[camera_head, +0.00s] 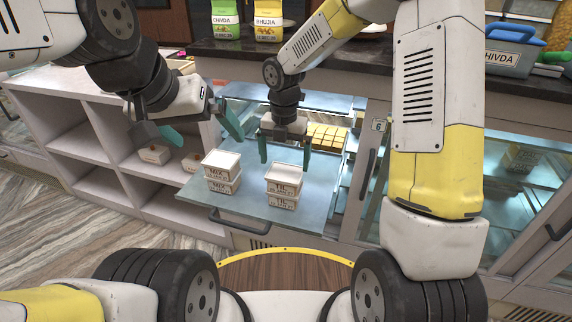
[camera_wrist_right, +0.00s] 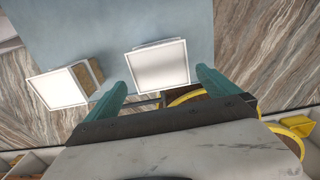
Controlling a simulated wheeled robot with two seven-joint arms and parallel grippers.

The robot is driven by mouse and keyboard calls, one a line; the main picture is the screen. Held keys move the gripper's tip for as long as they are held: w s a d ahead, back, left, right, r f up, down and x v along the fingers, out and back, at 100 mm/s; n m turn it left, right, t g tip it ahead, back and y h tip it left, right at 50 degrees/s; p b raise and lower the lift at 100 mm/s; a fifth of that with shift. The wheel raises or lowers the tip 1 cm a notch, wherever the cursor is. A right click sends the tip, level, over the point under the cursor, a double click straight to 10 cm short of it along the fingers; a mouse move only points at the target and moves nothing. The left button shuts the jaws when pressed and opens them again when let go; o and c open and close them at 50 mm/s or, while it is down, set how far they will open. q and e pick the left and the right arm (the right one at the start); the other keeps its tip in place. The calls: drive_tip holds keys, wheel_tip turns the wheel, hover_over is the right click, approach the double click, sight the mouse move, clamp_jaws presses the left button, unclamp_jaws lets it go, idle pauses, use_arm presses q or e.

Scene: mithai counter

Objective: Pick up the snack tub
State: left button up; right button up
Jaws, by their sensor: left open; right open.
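White tubs with printed labels stand in two stacks of two on a pulled-out blue-grey drawer (camera_head: 240,205). The right stack's upper tub (camera_head: 284,180) has a label too small to read surely. My right gripper (camera_head: 285,162) is open and empty, its teal fingers pointing down just behind the right stack. In the right wrist view, a white lid (camera_wrist_right: 158,65) lies ahead between the open fingers (camera_wrist_right: 160,88), and another tub (camera_wrist_right: 57,88) is to the left.
Small boxes (camera_head: 154,154) sit on the left shelf (camera_head: 110,150). CHIVDA (camera_head: 226,18) and BHUJIA (camera_head: 268,20) packs stand on the dark counter. A blue-lidded box (camera_head: 512,55) is at right. The drawer handle (camera_head: 240,222) sticks out in front.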

sight(285, 173)
drive_tip(key=f, duration=0.7)
drive_tip(key=shift+w, duration=0.25)
drive_tip(key=c, duration=1.2)
